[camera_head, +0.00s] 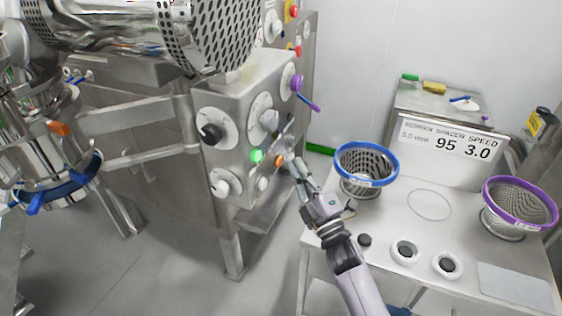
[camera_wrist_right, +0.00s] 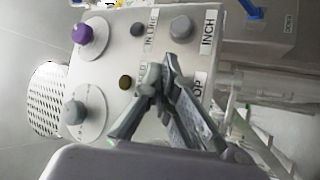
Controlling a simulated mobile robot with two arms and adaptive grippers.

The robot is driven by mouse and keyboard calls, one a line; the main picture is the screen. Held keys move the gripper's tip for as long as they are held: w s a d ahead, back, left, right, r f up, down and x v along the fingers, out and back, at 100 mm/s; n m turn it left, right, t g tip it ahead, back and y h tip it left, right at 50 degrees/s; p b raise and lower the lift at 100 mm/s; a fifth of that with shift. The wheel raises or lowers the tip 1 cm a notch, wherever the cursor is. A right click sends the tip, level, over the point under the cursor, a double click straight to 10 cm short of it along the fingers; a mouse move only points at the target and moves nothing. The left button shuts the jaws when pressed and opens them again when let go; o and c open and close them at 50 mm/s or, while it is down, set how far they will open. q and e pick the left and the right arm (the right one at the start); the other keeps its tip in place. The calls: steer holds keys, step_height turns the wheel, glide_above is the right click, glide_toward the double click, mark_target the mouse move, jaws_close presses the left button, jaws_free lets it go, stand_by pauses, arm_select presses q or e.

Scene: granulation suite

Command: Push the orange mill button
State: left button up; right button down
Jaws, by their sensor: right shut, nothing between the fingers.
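The orange mill button (camera_head: 278,160) is on the front of the grey metal control box (camera_head: 238,110), just right of a lit green button (camera_head: 257,156). My right gripper (camera_head: 297,167) is shut and empty, with its fingertips a short way right of the orange button. I see no clear contact. In the right wrist view the shut fingers (camera_wrist_right: 157,82) point at the panel (camera_wrist_right: 112,55) and hide part of it. I cannot pick out the orange button there. My left gripper is not in view.
Dials and a purple-handled knob (camera_head: 297,82) stick out of the box near the gripper. A steel table (camera_head: 430,225) at right holds a blue-rimmed sieve (camera_head: 366,160), a purple-rimmed sieve (camera_head: 519,204) and a sign (camera_head: 450,148). The floor (camera_head: 180,265) in front is clear.

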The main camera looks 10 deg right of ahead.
steer(key=shift+w+a, duration=0.1)
steer(key=shift+a, duration=0.05)
steer(key=shift+w+a, duration=0.15)
steer(key=shift+a, duration=0.1)
steer(key=shift+w+a+b, duration=0.25)
steer(key=shift+a+b, duration=0.1)
steer(key=shift+a, duration=0.05)
stand_by(1.0)
stand_by(0.4)
steer(key=shift+s+d+p, duration=0.3)
steer(key=shift+s+d, duration=0.25)
steer(key=shift+d, duration=0.2)
steer(key=s+d, duration=0.2)
steer(key=d+p, duration=0.1)
steer(key=d, duration=0.1)
steer(key=shift+s+d, duration=0.1)
steer(key=shift+s, duration=0.3)
